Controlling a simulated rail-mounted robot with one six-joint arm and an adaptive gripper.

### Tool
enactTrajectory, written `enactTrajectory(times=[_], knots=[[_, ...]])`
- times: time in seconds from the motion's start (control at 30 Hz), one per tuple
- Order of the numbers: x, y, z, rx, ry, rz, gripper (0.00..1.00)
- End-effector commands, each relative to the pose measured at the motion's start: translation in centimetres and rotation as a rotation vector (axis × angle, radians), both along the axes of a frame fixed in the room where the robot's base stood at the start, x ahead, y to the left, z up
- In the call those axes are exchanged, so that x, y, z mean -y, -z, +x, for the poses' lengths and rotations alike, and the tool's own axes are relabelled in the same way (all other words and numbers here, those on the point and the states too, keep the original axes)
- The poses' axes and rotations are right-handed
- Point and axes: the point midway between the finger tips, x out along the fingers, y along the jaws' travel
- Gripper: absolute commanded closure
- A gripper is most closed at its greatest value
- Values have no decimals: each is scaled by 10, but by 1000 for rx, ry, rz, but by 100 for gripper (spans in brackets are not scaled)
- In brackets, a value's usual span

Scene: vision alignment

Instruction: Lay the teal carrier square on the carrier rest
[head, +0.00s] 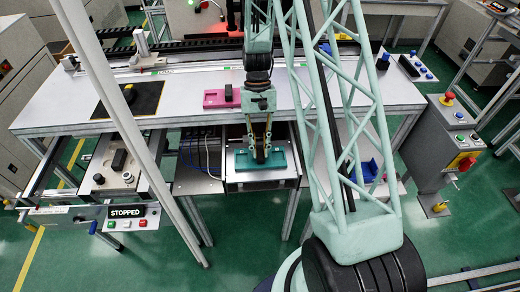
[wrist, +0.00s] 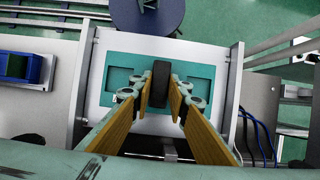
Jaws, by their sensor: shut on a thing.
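The teal carrier (head: 275,165) is a flat plate with an upright black handle in its middle. It also shows in the wrist view (wrist: 121,65), where the black handle (wrist: 161,75) stands between the fingers. My gripper (head: 261,153) is shut on that handle from above; its fingers show in the wrist view (wrist: 160,95). The carrier lies over a pale plate between two raised side walls (wrist: 236,80), which looks like the carrier rest (head: 262,184). The carrier's edges look roughly in line with the plate. I cannot tell whether it touches the plate or hangs slightly above.
A magenta carrier (head: 214,99) with a black handle lies on the bench behind my gripper. A black mat (head: 128,99) lies on the bench's left. A grey fixture (head: 118,178) stands at left, near a "STOPPED" sign (head: 127,212). A blue bin (wrist: 20,68) and cables (wrist: 254,135) flank the plate.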

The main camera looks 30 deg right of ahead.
Motion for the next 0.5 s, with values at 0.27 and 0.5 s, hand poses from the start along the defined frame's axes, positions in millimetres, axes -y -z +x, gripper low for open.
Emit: enactTrajectory(times=[0.27, 0.5], knots=[[0, 2, 0, 0, 0, 0, 79], [0, 2, 0, 0, 0, 0, 68]])
